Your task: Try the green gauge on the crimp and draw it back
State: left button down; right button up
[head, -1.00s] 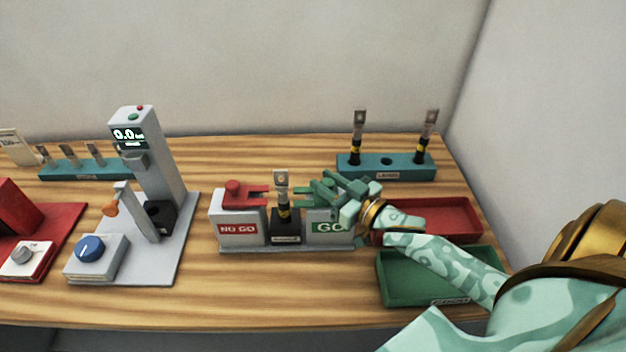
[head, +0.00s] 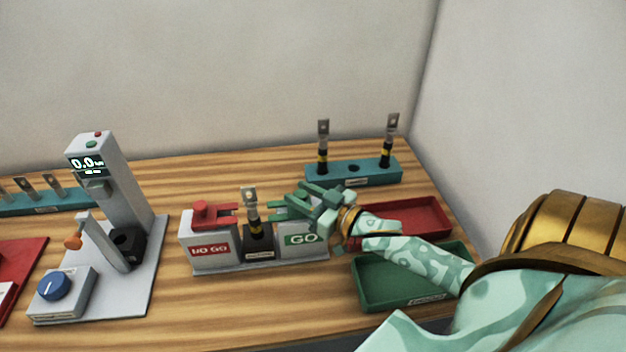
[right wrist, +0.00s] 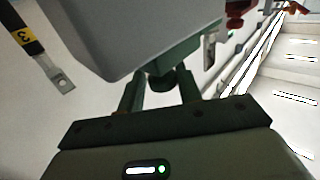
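The green gauge (head: 288,208) is a two-pronged fork lying on top of the grey block marked GO (head: 302,252). Its prongs point left, towards the crimp, and stop just short of it. The crimp (head: 253,212) is a lug with black and yellow bands, upright in a black holder (head: 258,240). My right gripper (head: 311,200) is at the gauge's right end. My left gripper is not in view.
A red fork gauge (head: 212,213) sits on the NO GO block (head: 207,252). A teal rack (head: 372,174) with two lugs stands behind. A red tray (head: 418,215) and green tray (head: 400,283) lie right. A grey tester (head: 113,180) stands left.

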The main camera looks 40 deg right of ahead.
jog(key=shift+s, duration=0.45)
jog(key=p+v, duration=0.5)
jog(key=v, duration=1)
jog(key=shift+s+d, duration=0.2)
